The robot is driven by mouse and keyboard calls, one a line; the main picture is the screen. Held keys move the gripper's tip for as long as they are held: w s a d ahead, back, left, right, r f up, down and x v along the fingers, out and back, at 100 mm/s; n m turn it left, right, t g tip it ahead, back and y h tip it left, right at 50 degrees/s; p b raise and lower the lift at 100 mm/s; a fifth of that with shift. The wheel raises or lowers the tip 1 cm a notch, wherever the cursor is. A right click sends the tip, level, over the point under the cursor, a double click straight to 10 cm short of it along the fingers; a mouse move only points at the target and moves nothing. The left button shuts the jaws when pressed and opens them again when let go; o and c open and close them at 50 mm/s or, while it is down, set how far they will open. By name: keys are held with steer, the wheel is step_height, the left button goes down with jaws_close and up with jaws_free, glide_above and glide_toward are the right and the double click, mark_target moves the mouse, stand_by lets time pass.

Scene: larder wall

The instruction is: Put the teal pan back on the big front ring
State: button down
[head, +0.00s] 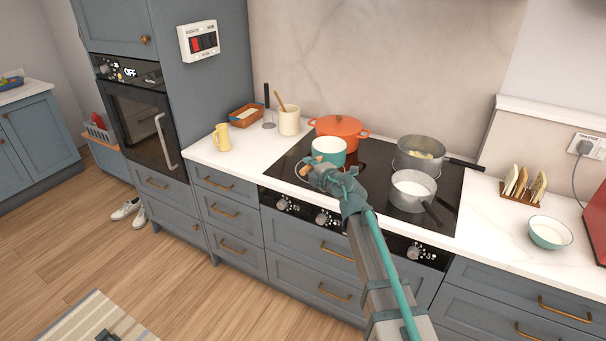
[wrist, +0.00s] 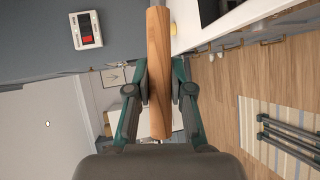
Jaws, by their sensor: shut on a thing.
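The teal pan (head: 329,152), white inside, is upright over the left half of the black hob. My gripper (head: 318,174) is at its near side, shut on the pan's wooden handle (head: 305,169). The wrist view shows the handle (wrist: 158,60) between both fingers of my gripper (wrist: 159,88); the pan's body is out of that view. Part of a pale ring outline (head: 297,172) shows at the front left of the hob. My gripper and the pan hide much of that area. I cannot tell whether the pan's base touches the glass.
A grey pan with food (head: 420,155) and a saucepan with white contents (head: 412,190) fill the hob's right side. A yellow jug (head: 222,138) stands on the left counter, with clear worktop beside it.

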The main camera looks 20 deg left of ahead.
steer(key=shift+w+a+f+p, duration=0.15)
steer(key=shift+w+a+f, duration=0.95)
steer(key=shift+w+f, duration=0.95)
steer(key=shift+w+a+f+p, duration=0.15)
steer(key=shift+w+a+f, duration=0.95)
steer(key=shift+w+f, duration=0.95)
steer(key=shift+w+a+f+p, duration=0.15)
steer(key=shift+w+a+f, duration=0.95)
steer(key=shift+w+f, duration=0.95)
steer(key=shift+s+f, duration=0.3)
steer(key=shift+f, duration=0.05)
steer(key=c, duration=1)
jaws_free()
steer(key=shift+f, duration=0.1)
steer(key=shift+c, duration=0.2)
steer(key=shift+s+d, duration=0.1)
steer(key=shift+s, duration=0.05)
steer(key=b+v, duration=0.1)
steer(key=v, duration=1)
steer(key=shift+s+d+r+b, duration=0.25)
steer(key=shift+d+b, duration=0.05)
steer(key=shift+b, duration=0.05)
